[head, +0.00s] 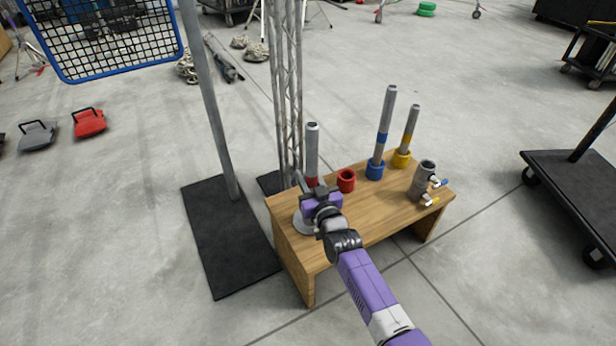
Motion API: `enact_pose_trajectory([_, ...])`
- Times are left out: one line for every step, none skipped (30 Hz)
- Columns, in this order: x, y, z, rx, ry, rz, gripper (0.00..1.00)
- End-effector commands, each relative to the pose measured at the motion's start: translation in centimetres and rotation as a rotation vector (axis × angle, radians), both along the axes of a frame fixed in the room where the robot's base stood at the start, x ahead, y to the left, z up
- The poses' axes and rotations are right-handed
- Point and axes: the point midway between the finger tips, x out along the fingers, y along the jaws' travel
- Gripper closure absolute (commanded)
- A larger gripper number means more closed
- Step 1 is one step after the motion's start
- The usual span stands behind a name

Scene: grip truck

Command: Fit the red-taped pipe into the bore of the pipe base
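The red-taped pipe (312,150) stands upright at the left end of the wooden bench, a grey tube with a red band low on its visible part. My gripper (311,188) is at the band, with the pipe rising just behind it. My gripper hides the pipe's lower end, and I cannot see whether its fingers touch the pipe. A round light-grey plate (302,224) shows partly under my gripper. At the right end stands a grey upright cylinder (422,181) with an open bore and side handles. I cannot tell for certain which of these is the pipe base.
An empty red cup (346,181) is right of my gripper. Blue (375,171) and yellow (402,160) cups hold upright pipes. A post on a black floor plate (226,245) and a truss (287,90) stand beside the bench (380,223). A dark cart (575,185) is right.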

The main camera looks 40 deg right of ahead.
Motion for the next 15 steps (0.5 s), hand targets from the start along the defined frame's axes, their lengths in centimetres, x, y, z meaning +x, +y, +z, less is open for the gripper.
enact_pose_trajectory([0.04,-0.02,-0.01,-0.001,-0.003,0.0,1.0])
enact_pose_trajectory([0.04,-0.02,-0.06,-0.001,-0.003,0.0,1.0])
enact_pose_trajectory([0.04,-0.02,-0.12,-0.001,-0.003,0.0,1.0])
enact_pose_trajectory([0.04,-0.02,-0.16,-0.001,-0.003,0.0,1.0])
enact_pose_trajectory([0.04,-0.02,-0.2,-0.001,-0.003,0.0,1.0])
enact_pose_trajectory([0.04,-0.01,-0.25,-0.001,-0.003,0.0,1.0])
enact_pose_trajectory([0.04,-0.02,-0.29,-0.001,-0.003,0.0,1.0])
enact_pose_trajectory([0.04,-0.02,-0.21,-0.001,-0.003,0.0,0.64])
enact_pose_trajectory([0.04,-0.02,-0.2,-0.001,-0.002,0.0,0.56])
enact_pose_trajectory([0.03,-0.01,-0.21,-0.001,-0.002,0.0,0.5])
enact_pose_trajectory([0.03,-0.01,-0.22,-0.001,-0.002,0.0,0.44])
enact_pose_trajectory([0.03,-0.01,-0.23,-0.001,-0.002,0.0,0.44])
enact_pose_trajectory([0.02,-0.01,-0.24,-0.001,-0.002,0.0,0.44])
enact_pose_trajectory([0.02,-0.01,-0.25,0.0,-0.001,0.0,0.44])
enact_pose_trajectory([0.02,-0.01,-0.26,0.0,-0.001,0.0,0.44])
